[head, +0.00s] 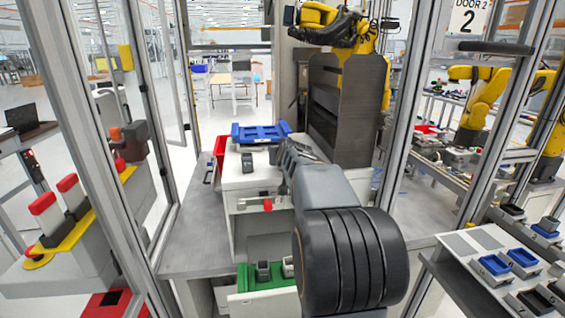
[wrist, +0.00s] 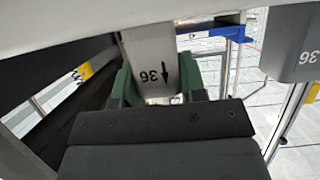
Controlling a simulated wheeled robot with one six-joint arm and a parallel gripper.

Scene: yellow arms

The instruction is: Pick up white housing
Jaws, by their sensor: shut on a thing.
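In the wrist view, my gripper (wrist: 158,88) has its green fingers closed on the sides of a pale, whitish-grey part (wrist: 143,48), which I take to be the white housing. The part bears a dark "36" and an arrow. Its upper end runs up to a broad white surface; I cannot tell whether they touch. In the head view, my arm reaches away over the white cabinet (head: 238,180). My fingers and the held part cannot be made out there.
A blue tray (head: 260,133) and a dark grey housing (head: 247,162) stand on the cabinet top. Below, a green tray (head: 242,277) holds housings. A grey block marked "36" (wrist: 290,45) is at the wrist view's right. A red bin (head: 220,150) stands left of the cabinet.

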